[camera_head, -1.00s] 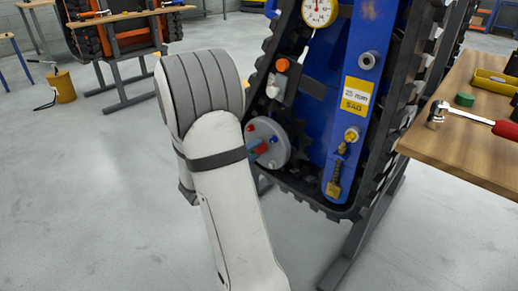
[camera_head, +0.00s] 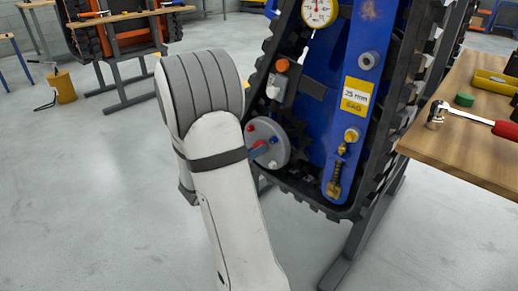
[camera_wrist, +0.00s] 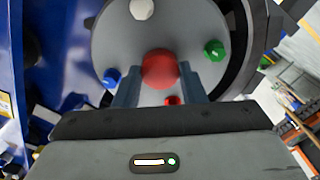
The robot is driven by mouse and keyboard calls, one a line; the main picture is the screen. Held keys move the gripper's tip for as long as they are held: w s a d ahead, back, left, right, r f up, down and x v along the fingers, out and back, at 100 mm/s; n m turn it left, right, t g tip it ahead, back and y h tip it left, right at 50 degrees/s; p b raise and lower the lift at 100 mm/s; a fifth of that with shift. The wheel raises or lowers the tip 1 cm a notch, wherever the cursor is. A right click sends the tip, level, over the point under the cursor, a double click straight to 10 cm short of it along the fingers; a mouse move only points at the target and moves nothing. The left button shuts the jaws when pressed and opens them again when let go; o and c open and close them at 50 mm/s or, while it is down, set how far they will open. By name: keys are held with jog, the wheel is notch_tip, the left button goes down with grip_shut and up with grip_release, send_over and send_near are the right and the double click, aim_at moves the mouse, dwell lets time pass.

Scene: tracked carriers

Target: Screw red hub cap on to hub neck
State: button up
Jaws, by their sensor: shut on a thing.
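The round grey hub (camera_head: 279,152) sits low on the blue tracked carrier in the head view. It fills the upper middle of the wrist view (camera_wrist: 185,35), with white (camera_wrist: 141,9), green (camera_wrist: 214,50), blue (camera_wrist: 111,77) and small red (camera_wrist: 173,100) pieces around its face. The red hub cap (camera_wrist: 160,69) is between the two fingers of my gripper (camera_wrist: 161,80), in front of the middle of the hub. My gripper is shut on it. The hub neck is hidden behind the cap, so I cannot tell how far the cap sits on it.
The carrier's black track (camera_head: 318,206) surrounds the hub. An orange-capped fitting (camera_head: 282,65) and a dial gauge (camera_head: 320,11) are above it. A wooden bench (camera_head: 462,150) with a hammer (camera_head: 470,115) and a green cap (camera_head: 464,100) is at the right.

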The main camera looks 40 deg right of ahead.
jog(key=o, duration=0.9)
